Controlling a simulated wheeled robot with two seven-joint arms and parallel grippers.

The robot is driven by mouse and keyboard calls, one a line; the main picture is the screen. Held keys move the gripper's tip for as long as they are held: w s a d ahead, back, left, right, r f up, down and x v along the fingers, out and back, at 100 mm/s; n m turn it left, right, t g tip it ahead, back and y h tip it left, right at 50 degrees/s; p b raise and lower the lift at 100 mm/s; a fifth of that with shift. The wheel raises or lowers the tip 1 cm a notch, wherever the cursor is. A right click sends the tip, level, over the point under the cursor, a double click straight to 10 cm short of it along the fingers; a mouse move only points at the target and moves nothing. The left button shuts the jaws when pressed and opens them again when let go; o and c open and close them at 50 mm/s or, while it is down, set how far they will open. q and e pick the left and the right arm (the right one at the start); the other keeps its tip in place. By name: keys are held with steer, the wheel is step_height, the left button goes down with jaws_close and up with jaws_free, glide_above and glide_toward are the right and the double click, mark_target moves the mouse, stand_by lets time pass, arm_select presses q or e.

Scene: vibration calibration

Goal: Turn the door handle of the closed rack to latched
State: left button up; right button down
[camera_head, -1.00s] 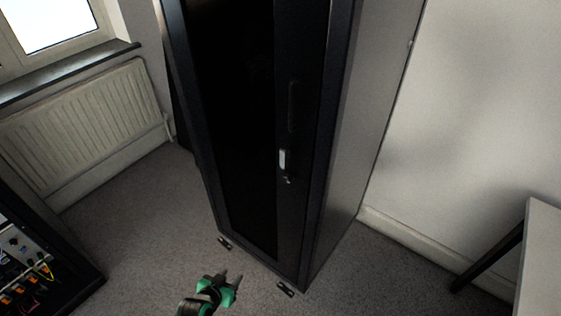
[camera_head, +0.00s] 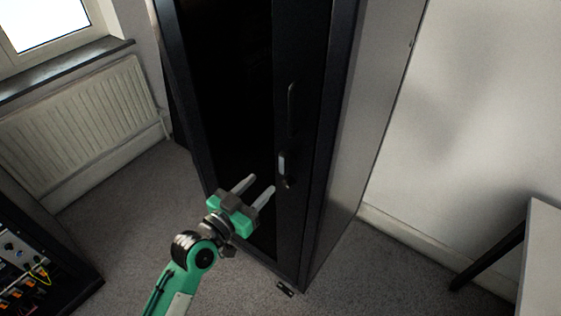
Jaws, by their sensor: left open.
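The black rack (camera_head: 312,130) stands upright in the middle, its door closed. The door handle is a dark, upright bar (camera_head: 291,108) on the door's right part, with a small light-coloured piece (camera_head: 282,163) and a lock below it. Whether it is latched cannot be told from here. My left gripper (camera_head: 259,184) is open and empty, its two pale fingers pointing up and right in front of the door, left of and a little below the light piece. It appears apart from the handle. My right gripper is not in view.
An open equipment cabinet with cables (camera_head: 30,270) stands at the lower left. A radiator (camera_head: 80,120) is under the window at the left. A light table (camera_head: 541,255) is at the right edge. Carpet (camera_head: 380,270) is free between rack and table.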

mark_target(282, 164)
arm_select(q)
steer(key=p+x, duration=0.1)
steer(key=x, duration=0.8)
steer(key=shift+w+d+p, duration=0.15)
steer(key=shift+p, duration=0.15)
steer(key=shift+c, duration=0.4)
jaws_close()
